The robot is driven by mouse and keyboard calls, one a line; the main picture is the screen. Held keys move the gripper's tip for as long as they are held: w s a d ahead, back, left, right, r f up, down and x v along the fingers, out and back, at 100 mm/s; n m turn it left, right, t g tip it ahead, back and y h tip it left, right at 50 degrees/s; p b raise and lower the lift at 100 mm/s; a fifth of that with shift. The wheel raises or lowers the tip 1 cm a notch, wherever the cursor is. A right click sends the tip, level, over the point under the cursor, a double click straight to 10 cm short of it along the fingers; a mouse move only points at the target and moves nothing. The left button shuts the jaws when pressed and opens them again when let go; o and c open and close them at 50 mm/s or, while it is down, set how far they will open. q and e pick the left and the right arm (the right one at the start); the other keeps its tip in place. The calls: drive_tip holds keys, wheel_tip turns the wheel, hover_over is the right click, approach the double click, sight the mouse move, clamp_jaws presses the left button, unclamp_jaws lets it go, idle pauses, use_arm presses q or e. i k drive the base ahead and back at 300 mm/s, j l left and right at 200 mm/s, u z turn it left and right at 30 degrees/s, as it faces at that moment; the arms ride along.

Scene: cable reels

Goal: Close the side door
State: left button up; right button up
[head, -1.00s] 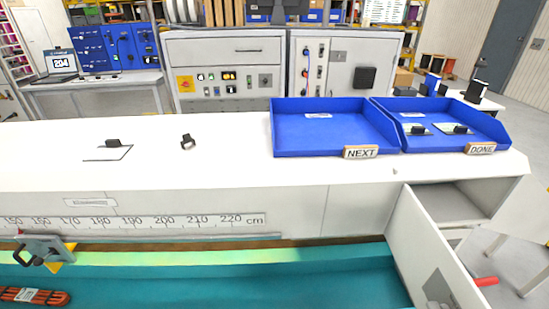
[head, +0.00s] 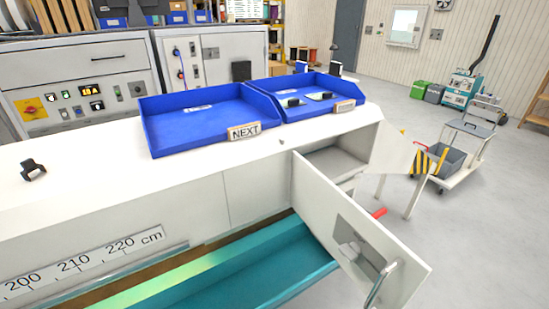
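The side door (head: 350,232) is a white panel on the right part of the white workbench (head: 105,190). It stands open, swung out toward me over the end of the teal trough (head: 285,262). A metal bar handle (head: 382,284) and a grey recessed plate (head: 360,240) are on its face near the free edge. Behind it the open compartment (head: 338,160) shows a grey interior. Neither of my grippers shows in the head view.
Two blue trays, one marked NEXT (head: 205,130) and one holding small dark items (head: 310,108), stand on the bench top. A red bar (head: 379,213) sticks out behind the door. A trolley (head: 462,150) with a grey bin stands at right. Grey floor (head: 480,240) is clear right of the door.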

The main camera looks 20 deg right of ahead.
sight(388, 273)
drive_tip(key=l+z, duration=0.1)
drive_tip(key=z, duration=1.15)
drive_tip(key=i+j, duration=0.05)
